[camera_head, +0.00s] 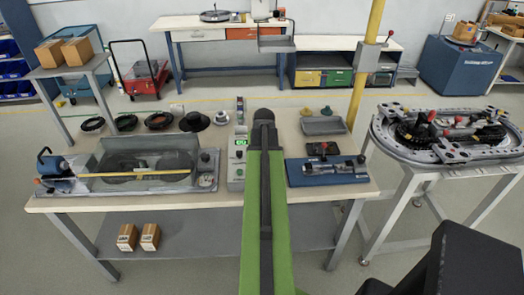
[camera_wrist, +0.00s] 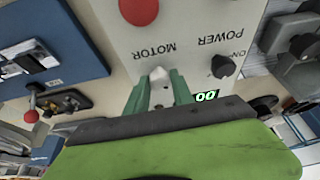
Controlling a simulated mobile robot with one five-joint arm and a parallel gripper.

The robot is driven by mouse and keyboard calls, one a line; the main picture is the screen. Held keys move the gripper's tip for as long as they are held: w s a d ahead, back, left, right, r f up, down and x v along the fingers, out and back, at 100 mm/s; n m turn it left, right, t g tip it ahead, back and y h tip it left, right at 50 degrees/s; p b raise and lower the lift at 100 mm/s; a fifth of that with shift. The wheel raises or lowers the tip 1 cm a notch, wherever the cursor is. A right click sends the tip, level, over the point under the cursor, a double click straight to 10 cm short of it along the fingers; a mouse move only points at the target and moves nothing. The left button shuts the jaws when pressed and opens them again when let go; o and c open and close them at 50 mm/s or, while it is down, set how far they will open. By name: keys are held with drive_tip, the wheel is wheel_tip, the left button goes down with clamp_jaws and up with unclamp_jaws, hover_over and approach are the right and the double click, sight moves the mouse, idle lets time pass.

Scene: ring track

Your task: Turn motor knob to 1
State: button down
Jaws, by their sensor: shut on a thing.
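The control panel (camera_wrist: 200,22) fills the middle of the wrist view, with its lettering upside down. The light grey motor knob (camera_wrist: 159,74) sits by the word MOTOR. My gripper (camera_wrist: 161,80) has its green fingers on either side of this knob, shut on it. The knob's lower part is hidden between the fingers, and I cannot read its setting. A black power knob (camera_wrist: 224,66) is to the right, near the ON mark. In the head view the control box (camera_head: 236,178) stands on the bench, partly behind my green arm, which hides my gripper.
A red button (camera_wrist: 138,10) and a lit green display (camera_wrist: 206,96) are on the panel. On the bench (camera_head: 225,200), a grey tray machine (camera_head: 150,187) stands left of the box and a blue fixture (camera_head: 325,172) right. A ring track (camera_head: 440,150) stands on the right table.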

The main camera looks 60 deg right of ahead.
drive_tip(key=shift+w, duration=0.1)
drive_tip(key=c, duration=1.1)
unclamp_jaws()
drive_tip(key=p+v, duration=1.6)
drive_tip(key=v, duration=0.1)
drive_tip(key=shift+r, duration=0.25)
drive_tip(key=shift+d, duration=0.1)
